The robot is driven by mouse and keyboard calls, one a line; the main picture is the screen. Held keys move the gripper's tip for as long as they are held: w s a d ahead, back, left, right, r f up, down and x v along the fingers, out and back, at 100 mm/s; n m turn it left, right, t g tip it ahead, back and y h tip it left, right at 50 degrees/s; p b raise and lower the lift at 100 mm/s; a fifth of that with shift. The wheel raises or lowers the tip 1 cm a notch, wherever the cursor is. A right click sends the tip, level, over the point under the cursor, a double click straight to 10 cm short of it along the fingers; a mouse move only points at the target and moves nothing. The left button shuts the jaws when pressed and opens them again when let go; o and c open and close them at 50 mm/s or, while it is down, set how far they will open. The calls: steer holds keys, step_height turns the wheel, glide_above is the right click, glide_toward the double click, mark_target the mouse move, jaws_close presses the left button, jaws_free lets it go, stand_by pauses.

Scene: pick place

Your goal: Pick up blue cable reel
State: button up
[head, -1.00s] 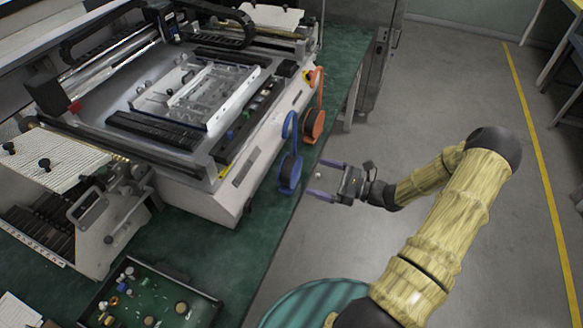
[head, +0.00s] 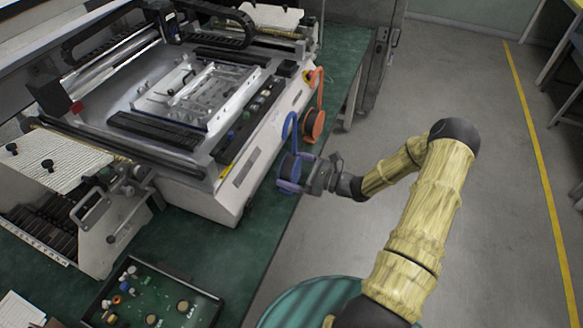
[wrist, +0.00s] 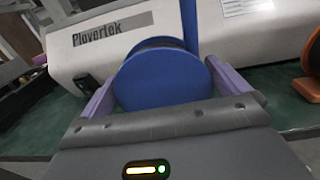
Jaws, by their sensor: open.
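The blue cable reel (head: 290,168) stands on the green table near its right edge, beside the white machine. In the wrist view the blue reel (wrist: 162,78) fills the middle, between the two purple fingers. My gripper (head: 293,171) is at the reel with its fingers open, one on each side of it. I cannot tell whether either finger touches the reel. The fingers hide part of the reel in the head view.
An orange cable reel (head: 313,124) stands just behind the blue one; it also shows at the right of the wrist view (wrist: 309,88). The white machine (head: 222,185) is close on the left. A tray of small parts (head: 212,308) lies at the front. Open floor is to the right.

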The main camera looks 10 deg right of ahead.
mark_target(285, 157)
steer(key=x, duration=0.2)
steer(key=shift+w+a, duration=0.3)
steer(key=c, duration=1)
steer(key=shift+r, duration=0.1)
steer(key=shift+c, duration=0.2)
step_height(285, 157, up, 10)
steer(key=shift+f, duration=0.1)
stand_by(0.3)
